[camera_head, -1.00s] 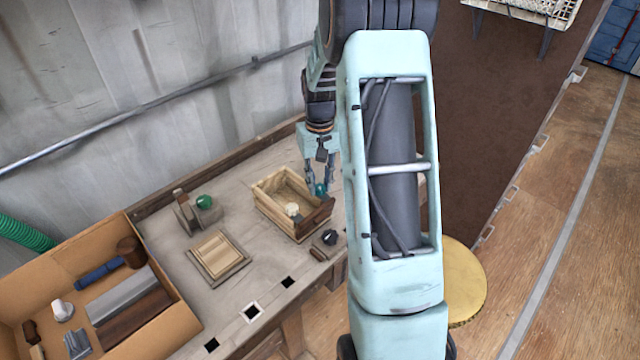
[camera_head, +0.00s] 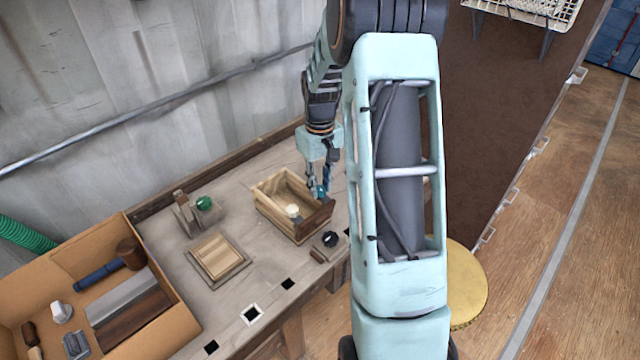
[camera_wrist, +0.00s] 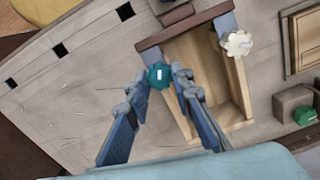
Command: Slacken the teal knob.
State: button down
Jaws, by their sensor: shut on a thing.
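The teal knob (camera_wrist: 158,76) sits at the corner of an open wooden box, on the end of one side wall. My gripper (camera_wrist: 162,77) is shut on it, one finger on each side. In the head view the fingers (camera_head: 319,189) reach down to the box's right side, and the teal knob (camera_head: 319,194) shows partly between them. The wooden box (camera_head: 268,204) stands on the bench. A cream knob (camera_wrist: 237,43) sits on the opposite side wall's end; it also shows in the head view (camera_head: 293,211).
A black knob (camera_head: 330,239) sits on a small block at the bench's front edge. A green knob (camera_head: 204,203) on a wooden fixture and a framed wooden panel (camera_head: 218,258) lie to the left. A cardboard tray (camera_head: 168,335) with tools fills the bench's left end.

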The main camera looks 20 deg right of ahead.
aim_at(320, 188)
jog(key=c, duration=1.7)
grip_release()
notch_tip(320, 188, up, 12)
